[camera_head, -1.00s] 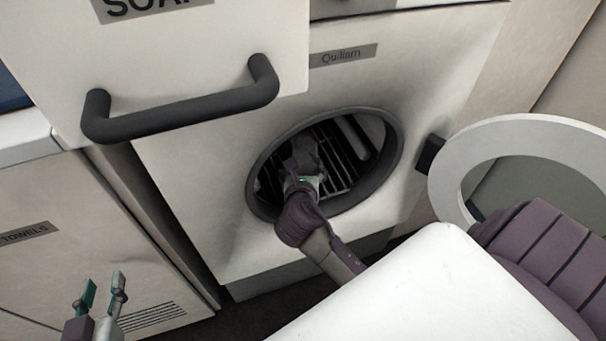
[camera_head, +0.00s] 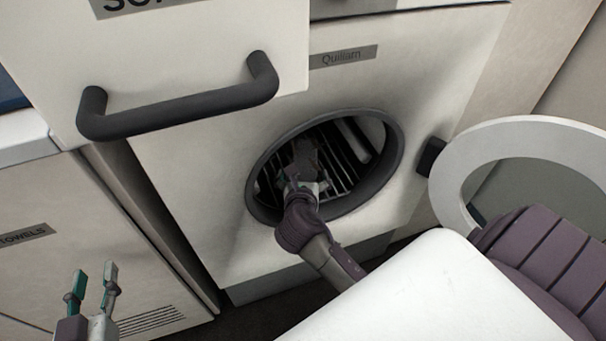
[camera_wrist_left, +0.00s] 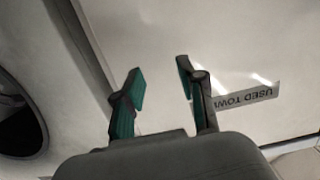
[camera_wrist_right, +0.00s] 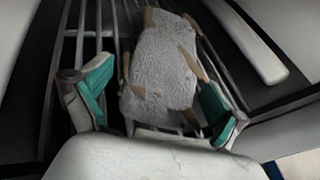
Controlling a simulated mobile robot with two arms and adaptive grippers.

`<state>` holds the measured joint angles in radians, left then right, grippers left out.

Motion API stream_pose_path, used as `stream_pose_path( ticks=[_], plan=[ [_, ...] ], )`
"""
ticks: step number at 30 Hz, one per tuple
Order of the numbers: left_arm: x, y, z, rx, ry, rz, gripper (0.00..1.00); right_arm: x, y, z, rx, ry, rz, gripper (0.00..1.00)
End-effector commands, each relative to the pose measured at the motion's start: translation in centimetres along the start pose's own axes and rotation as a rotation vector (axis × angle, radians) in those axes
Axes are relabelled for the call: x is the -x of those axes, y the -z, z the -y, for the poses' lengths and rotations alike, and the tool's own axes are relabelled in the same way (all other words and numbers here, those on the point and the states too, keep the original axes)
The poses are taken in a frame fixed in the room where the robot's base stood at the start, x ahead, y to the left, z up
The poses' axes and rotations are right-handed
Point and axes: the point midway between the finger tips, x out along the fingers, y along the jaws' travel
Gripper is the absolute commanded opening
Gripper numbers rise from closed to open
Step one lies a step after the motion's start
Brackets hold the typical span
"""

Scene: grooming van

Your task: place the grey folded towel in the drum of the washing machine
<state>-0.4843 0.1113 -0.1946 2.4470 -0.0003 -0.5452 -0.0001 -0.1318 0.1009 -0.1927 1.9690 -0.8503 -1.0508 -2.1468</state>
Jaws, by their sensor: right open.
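The grey folded towel (camera_wrist_right: 160,75) lies on the ribs inside the drum (camera_wrist_right: 112,22) in the right wrist view, with tan patches along its edges. My right gripper (camera_wrist_right: 150,98) is open, its fingers on either side of the towel, with a clear gap at the left finger. In the head view, this gripper (camera_head: 304,178) reaches through the round opening of the washing machine (camera_head: 225,195), and the towel (camera_head: 305,156) shows dimly beyond it. My left gripper (camera_head: 92,280) is open and empty at the lower left; it also shows in the left wrist view (camera_wrist_left: 160,82).
The washing machine's round door (camera_head: 470,145) stands open at the right. A drawer with a dark handle (camera_head: 180,112) juts out at the upper left. A cabinet with a towels label (camera_head: 24,233) is at the lower left, in front of my left gripper.

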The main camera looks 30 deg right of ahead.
Motion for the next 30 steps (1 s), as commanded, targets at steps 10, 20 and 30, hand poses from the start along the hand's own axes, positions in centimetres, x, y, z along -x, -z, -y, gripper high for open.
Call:
stream_pose_path(
  ticks=[10,20,30],
  plan=[
    [0.2,-1.0,0.1,0.000,0.003,0.067,0.40,1.2,-0.3,-0.1,0.001,-0.002,-0.002,0.97],
    [3.4,-7.3,1.1,0.000,0.027,0.457,0.40,6.3,-0.4,0.0,0.000,-0.001,-0.003,0.97],
    [8.5,-11.9,1.8,0.007,0.047,0.801,0.40,11.0,-0.3,0.0,-0.001,0.000,-0.001,0.97]
  ],
)
